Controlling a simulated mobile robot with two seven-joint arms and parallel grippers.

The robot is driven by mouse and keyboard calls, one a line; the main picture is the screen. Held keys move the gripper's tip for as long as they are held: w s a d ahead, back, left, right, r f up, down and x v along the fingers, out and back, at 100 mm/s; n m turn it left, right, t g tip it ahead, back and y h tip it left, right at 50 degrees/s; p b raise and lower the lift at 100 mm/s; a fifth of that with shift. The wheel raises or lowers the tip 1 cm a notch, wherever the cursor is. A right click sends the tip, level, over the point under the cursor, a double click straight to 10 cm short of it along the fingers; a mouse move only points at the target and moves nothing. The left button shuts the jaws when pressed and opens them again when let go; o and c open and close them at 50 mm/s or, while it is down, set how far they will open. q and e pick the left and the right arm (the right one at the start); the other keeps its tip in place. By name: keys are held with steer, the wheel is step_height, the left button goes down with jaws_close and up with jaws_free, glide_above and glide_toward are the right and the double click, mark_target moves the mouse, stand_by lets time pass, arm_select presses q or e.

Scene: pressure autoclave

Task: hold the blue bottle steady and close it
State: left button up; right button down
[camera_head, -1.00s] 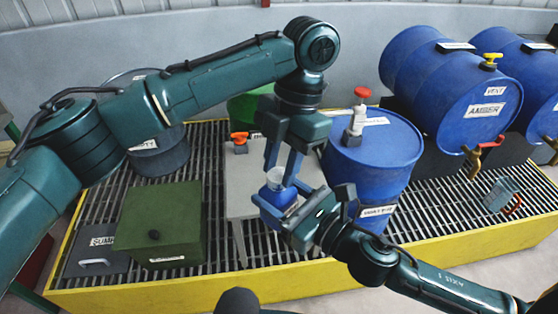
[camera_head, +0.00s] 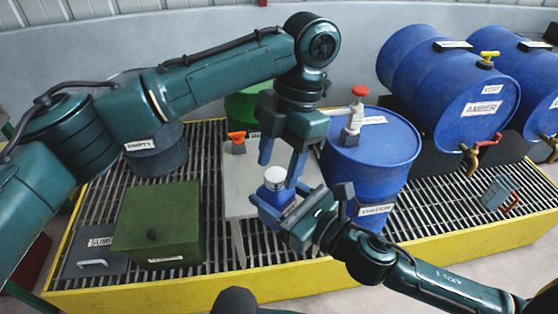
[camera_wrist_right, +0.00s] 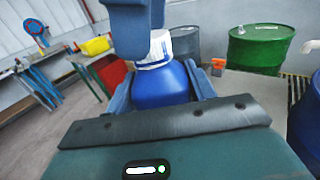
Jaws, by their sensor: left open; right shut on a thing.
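The blue bottle (camera_head: 275,196) has a white cap (camera_head: 274,174) on its top. In the right wrist view the bottle (camera_wrist_right: 160,86) stands between my right gripper's fingers, and the cap (camera_wrist_right: 158,48) sits on its neck. My right gripper (camera_head: 278,206) is shut on the bottle's body from the right and front. My left gripper (camera_head: 279,172) points down from above and is open, its fingers on either side of the cap. In the wrist view my left gripper (camera_wrist_right: 135,35) hides part of the cap. I cannot tell how tight the cap is.
A grey stand (camera_head: 240,205) is behind the bottle, with an orange-topped item (camera_head: 237,141) on it. A blue drum (camera_head: 370,160) stands close on the right. A green box (camera_head: 160,222) is to the left on the grating. Amber drum (camera_head: 450,80) lies farther right.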

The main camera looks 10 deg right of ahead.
arm_select(q)
steer(key=shift+r, duration=2)
